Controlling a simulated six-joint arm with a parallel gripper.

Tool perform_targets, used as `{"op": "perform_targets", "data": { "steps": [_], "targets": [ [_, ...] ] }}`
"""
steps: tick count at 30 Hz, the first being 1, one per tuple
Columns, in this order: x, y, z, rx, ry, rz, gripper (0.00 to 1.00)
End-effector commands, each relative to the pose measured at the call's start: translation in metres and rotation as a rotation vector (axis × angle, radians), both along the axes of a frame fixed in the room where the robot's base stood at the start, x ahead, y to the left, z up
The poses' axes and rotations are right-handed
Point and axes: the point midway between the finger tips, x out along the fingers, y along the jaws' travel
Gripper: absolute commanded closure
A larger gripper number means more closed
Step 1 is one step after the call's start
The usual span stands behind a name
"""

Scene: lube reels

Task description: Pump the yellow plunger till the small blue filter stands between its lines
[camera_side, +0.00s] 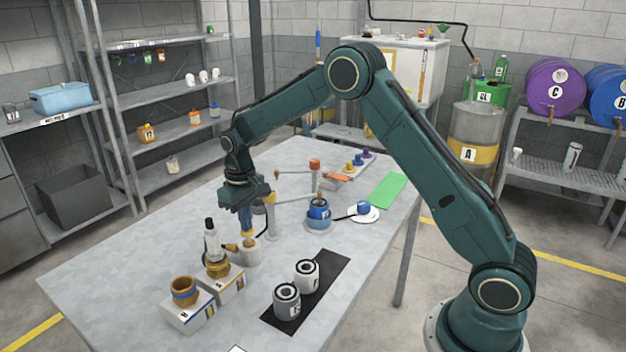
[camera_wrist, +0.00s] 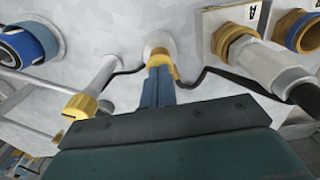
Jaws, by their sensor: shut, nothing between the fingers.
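A yellow plunger (camera_side: 247,241) stands in a short pale cylinder (camera_side: 251,254) on the table. It also shows in the wrist view (camera_wrist: 158,54), just beyond my fingers. My gripper (camera_side: 246,232) points down over the plunger, its fingers shut with nothing between them. The fingertips are at the plunger's top; I cannot tell whether they touch it. A small blue filter (camera_side: 364,207) appears on a white round plate. A larger blue canister (camera_side: 318,208) stands in a grey-blue base to its left. The lines are too small to make out.
A grey post with a yellow cap (camera_wrist: 80,106) stands close beside my gripper. Brass-collared fittings (camera_side: 217,268) on white blocks stand in front. Two labelled canisters (camera_side: 307,273) are on a black mat. A green sheet (camera_side: 388,190) lies at the back right. The table's front left is clear.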

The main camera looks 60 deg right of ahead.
Motion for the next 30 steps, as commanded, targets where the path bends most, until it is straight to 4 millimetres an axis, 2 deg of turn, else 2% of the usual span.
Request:
{"op": "perform_targets", "data": {
  "steps": [24,30],
  "targets": [
    [0.000,0.000,-0.024,0.000,0.000,0.000,1.00],
    [0.000,0.000,-0.023,0.000,-0.001,0.000,1.00]
  ]
}}
